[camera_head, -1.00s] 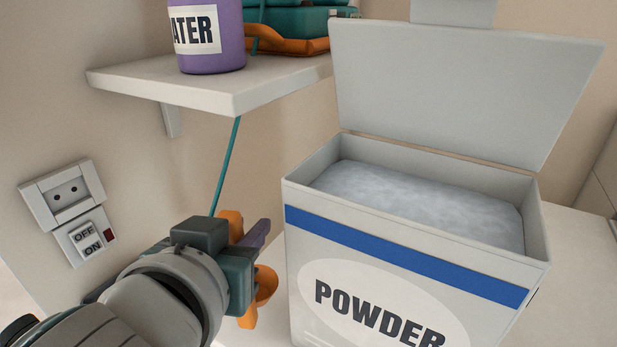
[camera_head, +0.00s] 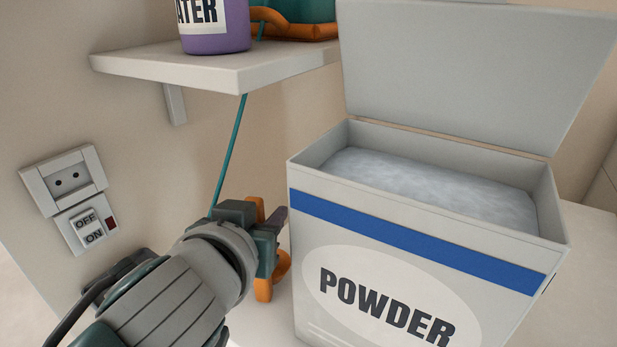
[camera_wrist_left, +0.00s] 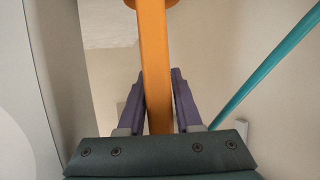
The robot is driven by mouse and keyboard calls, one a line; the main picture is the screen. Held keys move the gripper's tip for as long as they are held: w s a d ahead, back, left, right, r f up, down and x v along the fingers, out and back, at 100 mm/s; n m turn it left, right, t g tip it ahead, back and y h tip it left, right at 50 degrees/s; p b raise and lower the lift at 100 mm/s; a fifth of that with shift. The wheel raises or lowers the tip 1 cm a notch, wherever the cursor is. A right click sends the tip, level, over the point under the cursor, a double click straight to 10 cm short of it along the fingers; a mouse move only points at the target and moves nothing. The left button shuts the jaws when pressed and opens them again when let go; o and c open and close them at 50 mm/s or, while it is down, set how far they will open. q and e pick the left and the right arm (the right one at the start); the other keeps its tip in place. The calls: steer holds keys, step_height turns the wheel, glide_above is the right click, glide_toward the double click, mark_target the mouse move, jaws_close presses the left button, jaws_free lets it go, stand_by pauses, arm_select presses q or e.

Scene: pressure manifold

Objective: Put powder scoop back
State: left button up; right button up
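My left gripper (camera_head: 282,216) is in front of the wall, just left of the powder box (camera_head: 340,275). It is shut on an orange scoop (camera_head: 284,264). In the left wrist view, the scoop's long flat handle (camera_wrist_left: 153,60) runs between the purple fingers of the left gripper (camera_wrist_left: 159,82). The far end of the scoop is cut off at the top there. The white powder box has a blue stripe and its lid (camera_head: 470,75) stands open. Pale powder (camera_head: 430,180) fills it to below the rim. My right gripper is not in view.
A shelf (camera_head: 200,72) above the left gripper holds a purple container (camera_head: 215,35) labelled as water, partly cut off. A thin teal line (camera_head: 231,150) runs down from the shelf behind the gripper. An outlet with an ON/OFF switch (camera_head: 88,228) is on the left wall.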

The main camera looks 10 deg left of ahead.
arm_select(q)
steer(key=o, duration=0.3)
steer(key=shift+s+r, duration=0.15)
steer(key=a+p+v, duration=0.1)
steer(key=p+v, duration=0.1)
steer(key=v, duration=1)
steer(key=s+a+f+m+g, duration=0.1)
steer(key=s+g, duration=0.2)
steer(key=s, duration=0.2)
steer(key=s+a+f+g, duration=0.2)
steer(key=s+g, duration=0.1)
steer(key=s, duration=0.2)
steer(key=s+a+f+m+g+h, duration=0.1)
steer(key=s+a+f+g, duration=0.1)
steer(key=s+g, duration=0.2)
steer(key=shift+s+m, duration=0.3)
steer(key=shift+s, duration=0.6)
